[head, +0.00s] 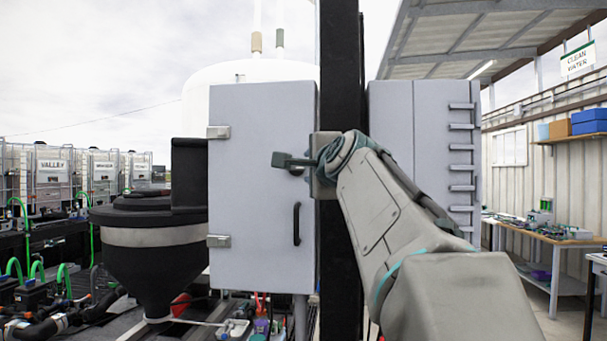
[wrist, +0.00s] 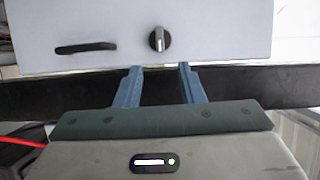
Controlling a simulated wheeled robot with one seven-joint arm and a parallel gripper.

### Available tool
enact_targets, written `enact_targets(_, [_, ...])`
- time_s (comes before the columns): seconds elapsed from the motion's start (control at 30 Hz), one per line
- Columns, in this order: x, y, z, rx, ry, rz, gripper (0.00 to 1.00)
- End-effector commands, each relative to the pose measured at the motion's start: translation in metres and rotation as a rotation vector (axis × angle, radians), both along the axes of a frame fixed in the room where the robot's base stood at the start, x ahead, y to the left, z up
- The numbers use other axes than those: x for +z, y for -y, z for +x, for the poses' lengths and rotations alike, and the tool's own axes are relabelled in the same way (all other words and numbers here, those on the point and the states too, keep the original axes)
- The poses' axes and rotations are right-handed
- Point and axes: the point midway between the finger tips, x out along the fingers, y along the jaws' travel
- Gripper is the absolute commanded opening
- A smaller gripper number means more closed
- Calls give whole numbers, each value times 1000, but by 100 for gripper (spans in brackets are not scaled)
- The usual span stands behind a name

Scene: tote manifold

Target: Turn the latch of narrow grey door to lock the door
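The narrow grey door (head: 250,195) is a flat panel standing flush in its cabinet in the head view; it also fills the top of the wrist view (wrist: 220,35). Its latch (wrist: 159,39) is a round dark knob with a lighter grip bar, set crosswise to the long black handle (wrist: 85,48). The handle also shows in the head view (head: 297,224). My gripper (wrist: 159,68) is open and empty, its two blue fingers apart and pointing at the latch, with the tips just short of it. In the head view my gripper (head: 281,160) is before the door's right side and largely hides the latch.
A black post (head: 340,70) stands just right of the door, behind my arm. A second grey cabinet (head: 392,120) with a vented side is further right. A black hopper (head: 150,240) stands close on the left. Steel hinges (head: 218,132) are on the door's left edge.

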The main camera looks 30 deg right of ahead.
Motion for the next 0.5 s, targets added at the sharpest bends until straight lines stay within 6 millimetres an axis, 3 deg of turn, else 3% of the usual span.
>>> enact_targets(0.2, [0, -5, -24, 0, 0, 0, 35])
enact_targets(0.5, [0, -6, -27, 0, -2, 0, 35])
